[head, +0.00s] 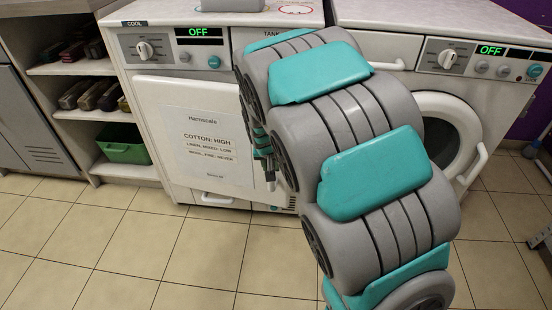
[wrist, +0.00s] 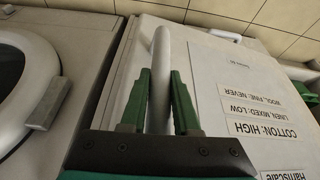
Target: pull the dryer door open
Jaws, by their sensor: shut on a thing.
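In the head view my arm hides the handle and much of the gripper. The door seems slightly ajar at its right side, but I cannot tell how far.
A washer with a round door (head: 448,135) stands to the right; its handle (wrist: 48,102) sticks out left of my gripper. Shelves (head: 78,67) with a green bin (head: 123,150) stand left of the dryer. The tiled floor (head: 130,250) in front is clear.

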